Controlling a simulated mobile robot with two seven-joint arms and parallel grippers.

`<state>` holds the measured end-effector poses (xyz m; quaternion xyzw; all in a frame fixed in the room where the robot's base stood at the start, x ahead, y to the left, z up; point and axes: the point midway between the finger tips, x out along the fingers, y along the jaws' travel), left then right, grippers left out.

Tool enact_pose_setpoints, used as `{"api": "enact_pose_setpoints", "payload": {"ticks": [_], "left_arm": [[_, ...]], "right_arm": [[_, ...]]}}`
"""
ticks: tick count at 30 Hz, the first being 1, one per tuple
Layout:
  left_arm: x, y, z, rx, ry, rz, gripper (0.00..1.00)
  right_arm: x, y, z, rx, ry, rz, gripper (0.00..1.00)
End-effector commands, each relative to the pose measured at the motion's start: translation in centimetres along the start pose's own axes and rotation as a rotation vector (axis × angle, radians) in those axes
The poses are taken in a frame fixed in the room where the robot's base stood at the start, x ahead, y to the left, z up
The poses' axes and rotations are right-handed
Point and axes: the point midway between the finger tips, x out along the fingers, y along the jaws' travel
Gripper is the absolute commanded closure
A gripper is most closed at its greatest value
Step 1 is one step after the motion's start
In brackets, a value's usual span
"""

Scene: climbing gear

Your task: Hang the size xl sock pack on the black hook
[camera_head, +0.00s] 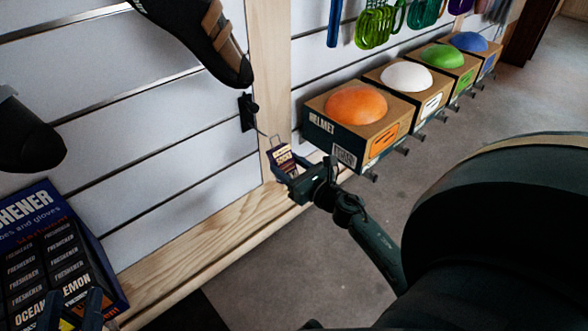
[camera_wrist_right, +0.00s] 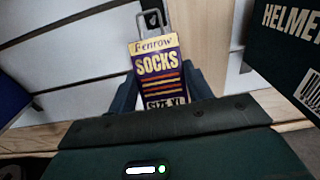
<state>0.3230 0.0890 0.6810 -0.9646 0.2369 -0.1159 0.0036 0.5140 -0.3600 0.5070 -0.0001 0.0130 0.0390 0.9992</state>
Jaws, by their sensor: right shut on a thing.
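The size XL sock pack (camera_wrist_right: 160,75) is purple and yellow and stands upright between the fingers of my right gripper (camera_wrist_right: 163,92) in the right wrist view. In the head view, my right gripper (camera_head: 290,178) is shut on the pack (camera_head: 283,157) just in front of the wall. The black hook (camera_head: 248,111) is on the wall, above and left of the pack, with a thin wire reaching toward it. In the wrist view the hook (camera_wrist_right: 152,18) is right behind the pack's top; I cannot tell whether they are joined. My left gripper (camera_head: 72,309) is open at the bottom left.
A freshener box (camera_head: 50,235) stands at the lower left. Helmet boxes with orange (camera_head: 356,104), white, green and blue domes line the right wall. Shoes (camera_head: 205,38) hang at the upper left. The floor (camera_head: 470,110) at right is clear.

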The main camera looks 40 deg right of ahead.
Motion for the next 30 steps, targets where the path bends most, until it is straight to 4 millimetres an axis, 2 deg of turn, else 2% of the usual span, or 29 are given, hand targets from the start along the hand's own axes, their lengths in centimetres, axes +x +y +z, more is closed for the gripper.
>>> {"api": "enact_pose_setpoints", "payload": {"ticks": [25, 30], "left_arm": [[-0.1, 0.1, 0.1, -0.007, 0.017, 0.002, 0.67], [0.5, -0.2, -0.9, 0.03, 0.085, 0.009, 0.67]], "right_arm": [[5.0, 0.0, -0.6, -0.001, -0.002, 0.0, 0.73], [5.7, -0.1, -1.0, -0.002, 0.0, -0.001, 0.73]]}}
